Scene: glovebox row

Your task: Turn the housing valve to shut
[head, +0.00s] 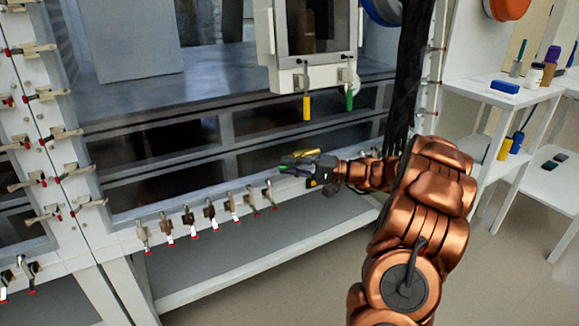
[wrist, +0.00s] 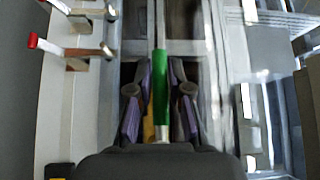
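In the head view a pale housing (head: 266,45) with a dark window hangs on the glovebox front. A yellow handle (head: 306,108) and a green handle (head: 349,100) hang down below it. My gripper (head: 288,166) is lower, in front of the dark lower panels, pointing left. Green and yellow pieces show around its fingers. In the wrist view a green handle (wrist: 161,85) with a silver end lies between my open fingers (wrist: 160,110). A gap shows on either side of it. A yellow piece (wrist: 149,122) is partly hidden beside it. I cannot tell which handle is the housing valve.
A row of red-tipped clamps (head: 210,210) runs along the lower frame, and more clamps (head: 62,133) line the left post. They also show in the wrist view (wrist: 80,52). A white side table (head: 480,90) with bottles stands at right. The floor there is clear.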

